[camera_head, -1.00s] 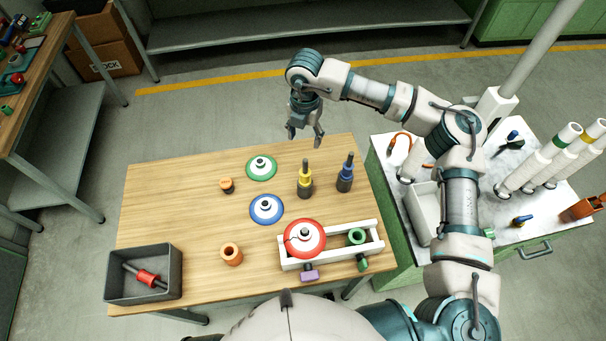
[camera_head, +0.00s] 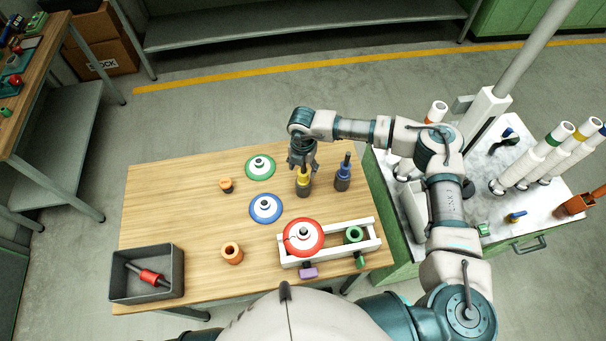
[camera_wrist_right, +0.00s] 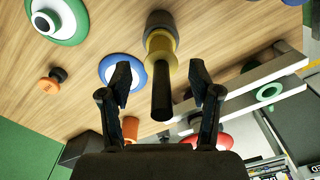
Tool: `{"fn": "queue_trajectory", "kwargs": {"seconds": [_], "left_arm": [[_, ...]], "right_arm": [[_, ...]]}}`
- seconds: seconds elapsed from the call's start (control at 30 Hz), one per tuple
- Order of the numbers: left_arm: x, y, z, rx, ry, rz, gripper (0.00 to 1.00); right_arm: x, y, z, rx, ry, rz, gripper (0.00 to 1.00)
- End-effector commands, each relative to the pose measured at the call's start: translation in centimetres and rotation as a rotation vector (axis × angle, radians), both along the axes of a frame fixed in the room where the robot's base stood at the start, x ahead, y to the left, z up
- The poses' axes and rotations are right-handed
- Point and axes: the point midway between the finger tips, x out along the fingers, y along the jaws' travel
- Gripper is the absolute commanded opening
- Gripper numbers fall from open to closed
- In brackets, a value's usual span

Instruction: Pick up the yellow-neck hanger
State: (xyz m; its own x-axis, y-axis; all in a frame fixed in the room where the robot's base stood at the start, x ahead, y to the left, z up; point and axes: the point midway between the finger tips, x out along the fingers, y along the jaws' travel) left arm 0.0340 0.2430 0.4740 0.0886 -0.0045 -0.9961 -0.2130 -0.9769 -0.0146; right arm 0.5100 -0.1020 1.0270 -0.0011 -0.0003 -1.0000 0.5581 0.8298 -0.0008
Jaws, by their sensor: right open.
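The yellow-neck hanger (camera_head: 303,183) stands upright on the wooden table, with a dark base, a yellow neck and a dark stem. In the right wrist view the yellow-neck hanger (camera_wrist_right: 160,52) points its dark stem toward the camera. My right gripper (camera_head: 303,166) is above it at its upper part. In the wrist view the two fingers of my right gripper (camera_wrist_right: 163,85) are apart, with the stem showing between them. I cannot tell whether either finger touches it. My left gripper is not in view.
A blue-neck hanger (camera_head: 343,175) stands close by on the right. A green disc (camera_head: 261,167) and a blue disc (camera_head: 266,208) lie left. A white rack (camera_head: 335,257) holds a red disc (camera_head: 303,237) in front. A grey bin (camera_head: 146,272) sits at the front left corner.

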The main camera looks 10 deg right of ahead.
Motion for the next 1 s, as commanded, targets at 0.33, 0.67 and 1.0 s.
{"fn": "queue_trajectory", "kwargs": {"seconds": [0.33,0.67,1.0], "left_arm": [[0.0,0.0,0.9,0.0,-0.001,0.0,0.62],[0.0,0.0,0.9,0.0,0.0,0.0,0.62],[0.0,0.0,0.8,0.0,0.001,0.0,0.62]], "right_arm": [[0.0,-0.1,-2.9,-0.001,-0.001,-0.001,0.63],[0.0,-0.1,-2.8,-0.001,-0.001,-0.001,0.1],[0.0,-0.1,-2.6,0.0,-0.001,-0.001,0.0]]}}
